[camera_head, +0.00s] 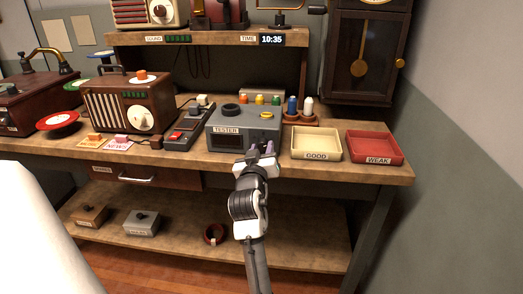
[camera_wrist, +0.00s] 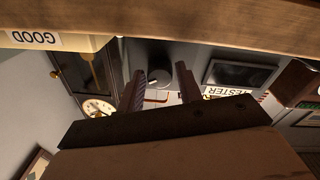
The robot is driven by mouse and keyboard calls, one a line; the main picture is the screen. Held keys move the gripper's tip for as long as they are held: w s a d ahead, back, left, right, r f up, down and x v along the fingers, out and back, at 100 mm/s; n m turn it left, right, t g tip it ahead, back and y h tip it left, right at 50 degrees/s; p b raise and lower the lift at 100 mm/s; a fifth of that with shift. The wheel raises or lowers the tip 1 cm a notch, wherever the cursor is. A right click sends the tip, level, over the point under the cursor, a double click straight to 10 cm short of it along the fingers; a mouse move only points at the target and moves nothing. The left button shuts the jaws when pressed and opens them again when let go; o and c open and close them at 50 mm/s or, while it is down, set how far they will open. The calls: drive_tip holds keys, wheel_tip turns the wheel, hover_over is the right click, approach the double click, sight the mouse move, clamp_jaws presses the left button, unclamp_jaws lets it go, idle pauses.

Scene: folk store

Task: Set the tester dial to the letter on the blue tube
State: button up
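The grey tester (camera_head: 216,140) sits on the bench, labelled TESTER, with a dark screen on its front. Its round dark dial (camera_wrist: 160,77) shows in the wrist view, with pale markings around it too small to read. My gripper (camera_head: 262,149) is in front of the tester's right half and covers the dial in the head view. In the wrist view my gripper (camera_wrist: 160,82) is open and empty, with the dial between its fingers in the picture; I cannot tell whether they touch it. The blue tube (camera_head: 292,104) stands upright behind the tester's right side. No letter on it is legible.
A white tube (camera_head: 308,106) stands beside the blue one. A cream GOOD tray (camera_head: 317,156) and a red WEAK tray (camera_head: 377,160) lie to the right. A dark device (camera_head: 178,138) and a wooden radio (camera_head: 100,103) stand left. A shelf (camera_head: 210,39) hangs above.

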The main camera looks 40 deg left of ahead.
drive_tip(key=shift+o, duration=1.3)
drive_tip(key=b+v, duration=0.2)
drive_tip(key=v, duration=1.1)
drive_tip(key=shift+s+d, duration=0.2)
drive_tip(key=shift+s, duration=0.15)
